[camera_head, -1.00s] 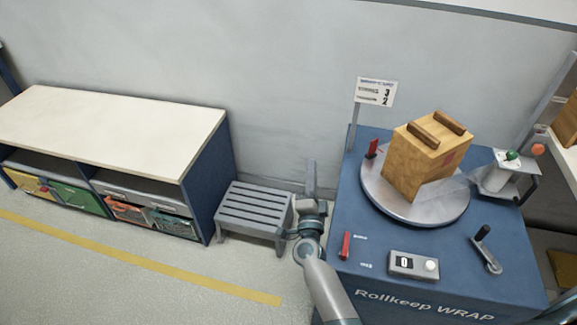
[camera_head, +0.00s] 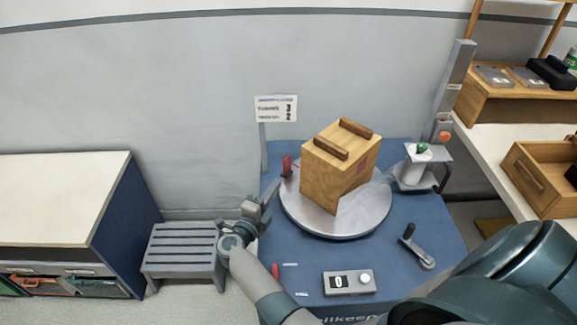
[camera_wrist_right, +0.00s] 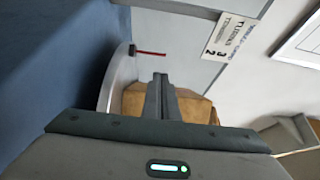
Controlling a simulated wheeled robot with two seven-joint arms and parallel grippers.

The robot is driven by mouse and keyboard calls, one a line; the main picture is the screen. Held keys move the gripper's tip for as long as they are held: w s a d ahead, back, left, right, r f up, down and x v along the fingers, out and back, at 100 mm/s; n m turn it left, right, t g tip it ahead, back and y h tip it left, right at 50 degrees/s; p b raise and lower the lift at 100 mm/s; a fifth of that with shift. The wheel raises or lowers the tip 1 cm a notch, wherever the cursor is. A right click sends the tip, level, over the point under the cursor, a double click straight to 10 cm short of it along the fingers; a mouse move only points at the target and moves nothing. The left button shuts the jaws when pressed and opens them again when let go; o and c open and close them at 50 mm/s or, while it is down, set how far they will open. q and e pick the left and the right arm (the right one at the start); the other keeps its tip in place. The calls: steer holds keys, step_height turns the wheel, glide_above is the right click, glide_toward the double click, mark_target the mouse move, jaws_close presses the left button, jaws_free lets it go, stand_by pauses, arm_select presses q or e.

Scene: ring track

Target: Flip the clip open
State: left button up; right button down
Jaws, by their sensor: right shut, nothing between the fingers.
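The red clip (camera_head: 287,165) stands upright at the left back edge of the round grey turntable (camera_head: 340,226). In the wrist view the clip (camera_wrist_right: 150,53) shows as a thin red bar with a dark base at the turntable's rim. My right gripper (camera_head: 270,193) is left of the turntable, a little nearer than the clip and apart from it. Its fingers (camera_wrist_right: 160,80) are shut and empty. A wooden box (camera_head: 336,170) with two dark bars on top stands on the turntable, with clear film drawn from its right side. My left gripper is out of view.
A sign (camera_head: 276,108) on a post rises behind the clip. A film roll post (camera_head: 412,172) stands right of the turntable. A red lever (camera_head: 275,272), a counter box (camera_head: 349,282) and a crank (camera_head: 417,248) sit in front. A grey stool (camera_head: 184,250) is at left.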

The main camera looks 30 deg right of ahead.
mark_target(287, 165)
steer(key=shift+d, duration=0.1)
